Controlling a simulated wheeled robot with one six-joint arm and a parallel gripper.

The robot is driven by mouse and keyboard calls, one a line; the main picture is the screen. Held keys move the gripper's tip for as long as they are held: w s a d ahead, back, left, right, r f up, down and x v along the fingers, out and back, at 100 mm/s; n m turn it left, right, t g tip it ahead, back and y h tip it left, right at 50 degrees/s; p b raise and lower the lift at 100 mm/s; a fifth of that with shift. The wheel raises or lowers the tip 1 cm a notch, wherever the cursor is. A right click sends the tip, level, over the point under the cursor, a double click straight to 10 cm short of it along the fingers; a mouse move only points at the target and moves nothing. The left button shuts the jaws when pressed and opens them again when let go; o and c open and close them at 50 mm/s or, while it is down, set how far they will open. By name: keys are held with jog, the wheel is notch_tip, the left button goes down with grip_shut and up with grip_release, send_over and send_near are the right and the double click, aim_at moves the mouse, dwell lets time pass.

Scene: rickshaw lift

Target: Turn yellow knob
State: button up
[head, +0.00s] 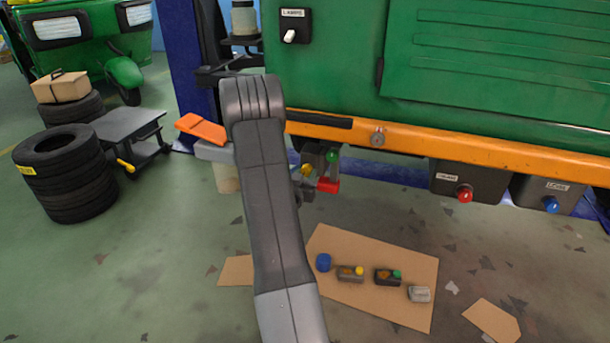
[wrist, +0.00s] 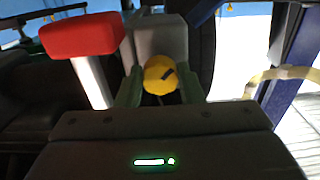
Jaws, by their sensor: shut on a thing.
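The yellow knob (wrist: 159,74) is round with a dark mark on its face and sits in front of a grey box (wrist: 160,38) in the wrist view. My gripper (wrist: 160,88) has one finger on each side of the knob and is shut on it. In the head view the yellow knob (head: 306,169) shows as a small spot under the orange beam, just right of my arm. My arm covers much of the area around it, and the fingers are hard to make out there.
A red block (head: 328,185) and a green knob (head: 332,156) are close to the yellow knob. The red part (wrist: 82,36) also shows in the wrist view. An orange beam (head: 450,148) runs above. Red (head: 465,195) and blue (head: 551,204) knobs are farther right. Cardboard (head: 370,265) with small parts lies below.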

jog(key=n+p, duration=0.1)
jog(key=n, duration=0.5)
jog(key=shift+n, duration=0.3)
jog(key=n+p, duration=0.1)
jog(key=n, duration=0.2)
jog(key=shift+r+n, duration=0.1)
jog(key=shift+n, duration=0.2)
jog(key=n+p, duration=0.1)
jog(key=n, duration=0.2)
jog(key=shift+n, duration=0.3)
jog(key=n+p, duration=0.2)
jog(key=n, duration=0.4)
jog(key=shift+r, duration=0.1)
jog(key=n+p, duration=0.1)
jog(key=n, duration=0.3)
jog(key=shift+n+p, duration=0.7)
jog(key=shift+n, duration=0.7)
